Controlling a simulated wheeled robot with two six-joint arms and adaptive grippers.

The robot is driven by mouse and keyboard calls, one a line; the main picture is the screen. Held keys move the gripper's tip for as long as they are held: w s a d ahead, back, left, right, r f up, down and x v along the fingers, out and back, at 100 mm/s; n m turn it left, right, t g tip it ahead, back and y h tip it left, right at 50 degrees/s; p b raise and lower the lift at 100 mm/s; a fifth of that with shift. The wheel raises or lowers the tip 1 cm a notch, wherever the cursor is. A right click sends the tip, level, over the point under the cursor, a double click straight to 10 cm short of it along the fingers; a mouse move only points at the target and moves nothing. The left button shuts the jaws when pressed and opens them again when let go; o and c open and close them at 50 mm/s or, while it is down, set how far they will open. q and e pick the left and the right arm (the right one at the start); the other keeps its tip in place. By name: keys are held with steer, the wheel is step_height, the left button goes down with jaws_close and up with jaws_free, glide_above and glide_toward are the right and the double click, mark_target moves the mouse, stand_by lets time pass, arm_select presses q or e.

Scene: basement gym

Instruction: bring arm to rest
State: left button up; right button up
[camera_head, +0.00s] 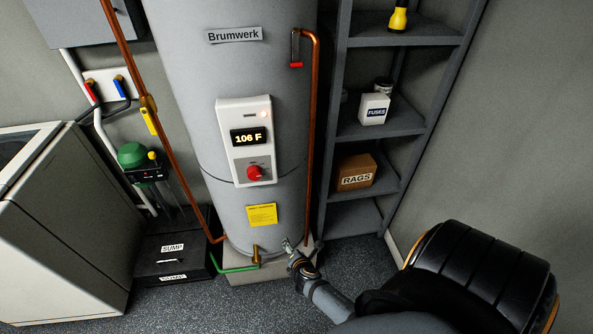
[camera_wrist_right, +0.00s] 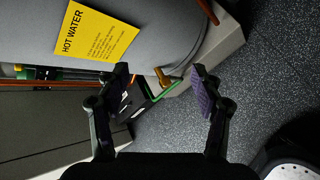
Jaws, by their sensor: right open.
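My right arm reaches in from the lower right in the head view. My right gripper (camera_head: 287,243) is in front of the lower part of the grey Brumwerk water heater (camera_head: 212,100). In the right wrist view the right gripper (camera_wrist_right: 160,80) is open, with its two fingers apart and nothing between them. The yellow hot water label (camera_wrist_right: 92,34) on the tank lies beyond the left finger in that view. My left gripper is not in view.
A control panel (camera_head: 247,140) reading 106 F with a red knob (camera_head: 254,173) is on the tank. A dark shelf (camera_head: 375,131) with a rags box (camera_head: 355,172) and fuses box (camera_head: 374,109) stands right. A sump box (camera_head: 165,245) and white appliance (camera_head: 65,235) stand left. Speckled floor is open in front.

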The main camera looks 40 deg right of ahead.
stand_by(0.5)
steer(key=s+a+f+m+g+y, duration=0.1)
steer(key=s+f+m+g, duration=0.1)
steer(key=s+f+m, duration=0.4)
steer(key=s+a+f+m+g+y, duration=0.1)
steer(key=s+f+m+g, duration=0.2)
steer(key=s+f+m, duration=0.4)
steer(key=s+a+f+m+g+y, duration=0.1)
steer(key=s+f+m, duration=0.5)
steer(key=s, duration=1.5)
step_height(320, 180, down, 3)
steer(key=shift+a+r+m+g+y, duration=0.15)
steer(key=shift+a+m+g+y, duration=0.3)
steer(key=shift+g, duration=0.65)
